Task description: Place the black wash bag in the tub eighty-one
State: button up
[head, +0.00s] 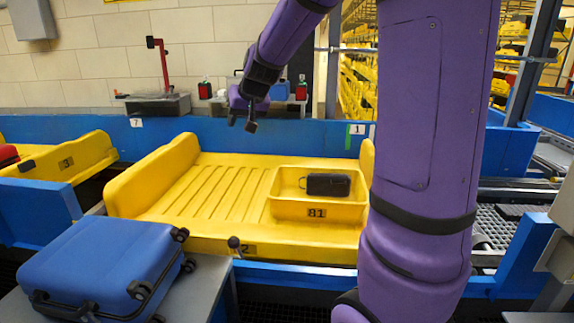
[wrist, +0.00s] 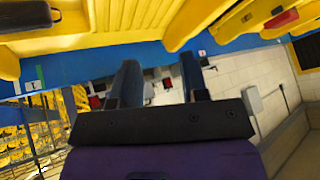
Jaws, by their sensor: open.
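The black wash bag (head: 328,184) lies inside the yellow tub marked 81 (head: 290,208), towards its back right in the head view. The tub sits on the right part of a large yellow tray. My gripper (head: 242,122) is raised behind and left of the tub, well apart from the bag. In the wrist view my gripper (wrist: 159,66) has its two fingers spread with nothing between them.
The ribbed yellow tray (head: 205,190) is bare left of the tub. A blue suitcase (head: 105,262) lies on a grey surface at front left. Another yellow tray (head: 70,160) stands further left. A blue rail (head: 300,132) runs behind. My purple arm covers the area right of the tub.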

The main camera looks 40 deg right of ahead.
jog(key=s+a+r+n+g+y, duration=0.1)
jog(key=s+a+r, duration=0.1)
jog(key=s+a, duration=0.5)
jog(key=s+a+r+n, duration=0.1)
jog(key=s+a+r, duration=0.15)
jog(key=s, duration=0.75)
jog(key=s+a+f+n+g, duration=0.1)
jog(key=s+a+f+n, duration=0.1)
jog(key=s, duration=1.2)
jog(key=shift+s+a+f+h, duration=0.2)
jog(key=shift+a+f+h, duration=0.25)
jog(key=shift+f, duration=0.2)
